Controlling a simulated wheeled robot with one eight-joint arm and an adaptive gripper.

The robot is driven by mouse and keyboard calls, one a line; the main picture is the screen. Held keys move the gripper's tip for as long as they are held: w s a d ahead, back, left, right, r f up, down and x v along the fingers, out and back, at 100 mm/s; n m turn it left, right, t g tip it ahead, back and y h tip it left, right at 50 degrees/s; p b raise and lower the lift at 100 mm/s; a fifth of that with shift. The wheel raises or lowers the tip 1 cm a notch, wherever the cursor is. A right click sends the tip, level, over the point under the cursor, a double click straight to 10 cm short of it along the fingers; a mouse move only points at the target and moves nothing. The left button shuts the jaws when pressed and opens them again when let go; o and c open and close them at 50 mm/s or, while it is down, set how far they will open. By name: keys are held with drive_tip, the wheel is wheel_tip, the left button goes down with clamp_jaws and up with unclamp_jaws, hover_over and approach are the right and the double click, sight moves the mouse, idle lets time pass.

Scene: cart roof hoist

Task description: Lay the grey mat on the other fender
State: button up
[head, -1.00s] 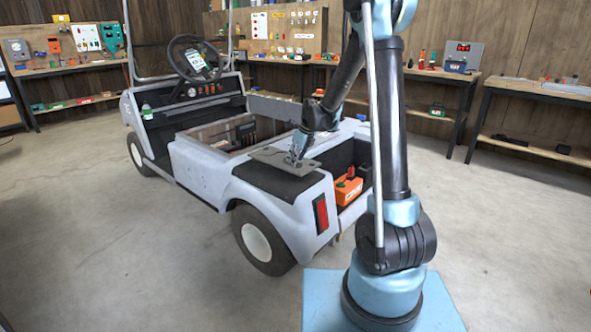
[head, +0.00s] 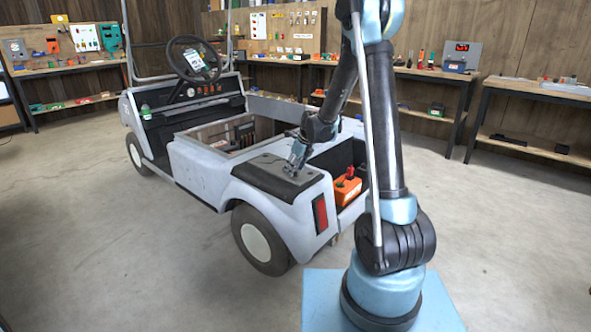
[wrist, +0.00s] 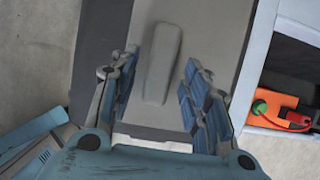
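The grey mat (head: 262,162) lies on the dark pad (head: 255,180) of the cart's near rear fender. In the wrist view the mat (wrist: 208,30) looks flat, with a raised grey grip bar (wrist: 162,62) along its middle. Dark pad shows along its left side and below it. My gripper (head: 291,170) is down over the mat, and part of the mat is hidden behind it. In the wrist view my gripper (wrist: 160,75) has its fingers spread wide on either side of the grip bar, with gaps on both sides. The far fender is mostly hidden behind my arm.
The golf cart (head: 205,170) has an open bay ahead of the fender. An orange box (head: 347,190) with a red part sits in the rear compartment, right of the fender; it also shows in the wrist view (wrist: 275,108). Workbenches line the walls. The floor around is clear.

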drive_tip(key=shift+r, duration=0.1)
drive_tip(key=v, duration=1.1)
drive_tip(key=s+d+r+n, duration=0.45)
drive_tip(key=s+d, duration=0.25)
drive_tip(key=s, duration=0.2)
drive_tip(key=s+d+f+n+h, duration=0.1)
drive_tip(key=s+d+f+n, duration=0.1)
drive_tip(key=s+d+n, duration=0.2)
drive_tip(key=s+d+f+n+h, duration=0.1)
drive_tip(key=s+d+f+n, duration=0.2)
drive_tip(key=s+n, duration=0.7)
drive_tip(key=s+d+f+n+h, duration=0.1)
drive_tip(key=s+d+n, duration=0.6)
drive_tip(key=s, duration=0.9)
drive_tip(key=shift+s+d+f+g, duration=0.15)
drive_tip(key=shift+s+f+g, duration=0.15)
drive_tip(key=shift+f, duration=0.35)
